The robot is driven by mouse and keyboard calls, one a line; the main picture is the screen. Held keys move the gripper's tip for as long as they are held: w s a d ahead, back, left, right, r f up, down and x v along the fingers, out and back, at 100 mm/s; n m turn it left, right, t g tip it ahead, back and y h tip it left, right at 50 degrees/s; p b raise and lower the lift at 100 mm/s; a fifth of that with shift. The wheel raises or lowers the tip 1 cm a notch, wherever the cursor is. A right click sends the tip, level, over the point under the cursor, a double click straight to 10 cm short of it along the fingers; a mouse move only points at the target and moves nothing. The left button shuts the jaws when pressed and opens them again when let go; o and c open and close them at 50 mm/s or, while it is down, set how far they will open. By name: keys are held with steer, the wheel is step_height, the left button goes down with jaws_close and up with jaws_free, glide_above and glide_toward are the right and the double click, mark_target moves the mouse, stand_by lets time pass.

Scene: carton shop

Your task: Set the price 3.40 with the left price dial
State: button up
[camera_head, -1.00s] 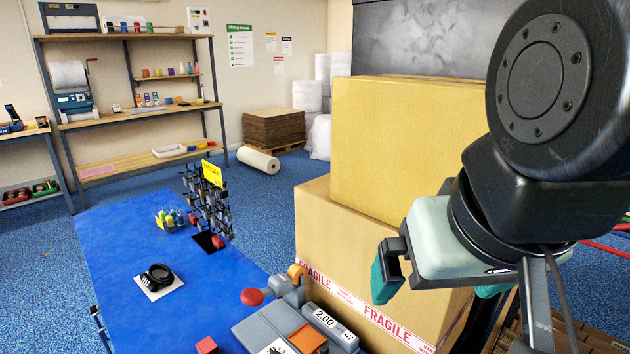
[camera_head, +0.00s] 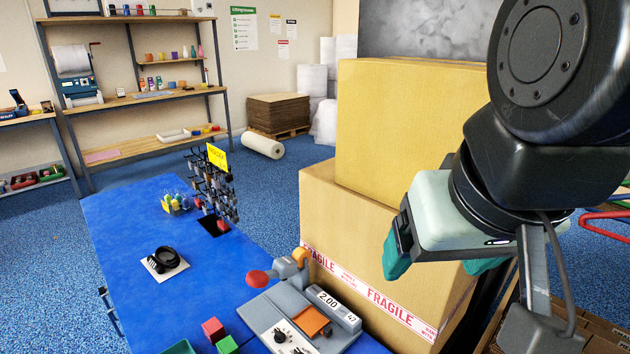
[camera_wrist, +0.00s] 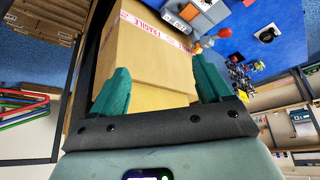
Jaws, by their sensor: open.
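The grey price machine (camera_head: 290,312) sits at the near right edge of the blue table and shows 2.00 and 47 on its display (camera_head: 328,300). A black dial (camera_head: 280,337) is on its light front panel; a second dark knob beside it is partly cut off by the frame's bottom edge. My gripper (camera_head: 440,262) is open and empty in front of the stacked cartons, to the right of the machine and apart from it. In the wrist view, the open teal fingers (camera_wrist: 160,72) frame a carton, and the machine (camera_wrist: 200,12) shows at the top.
Two large cartons (camera_head: 410,130) stand right of the table. On the blue table (camera_head: 130,235) are a rack with a yellow sign (camera_head: 217,157), a black ring-shaped item (camera_head: 163,258), and red (camera_head: 213,330) and green (camera_head: 227,345) blocks.

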steer(key=w+a+f+n, duration=0.1)
steer(key=w, duration=0.2)
steer(key=w+a+f+g, duration=0.1)
steer(key=w+a, duration=0.1)
steer(key=w, duration=0.1)
steer(key=w+a+f+n+g, duration=0.1)
steer(key=w+a, duration=0.1)
steer(key=w, duration=0.2)
steer(key=shift+w+f+n+y, duration=0.1)
steer(key=shift+n+y, duration=0.2)
steer(key=shift+y, duration=0.1)
steer(key=c, duration=0.7)
steer(key=n+g+h, duration=0.1)
steer(key=n+g, duration=0.3)
steer(key=n, duration=0.2)
glide_above(279, 332)
step_height(279, 332, down, 27)
step_height(279, 332, down, 11)
jaws_close()
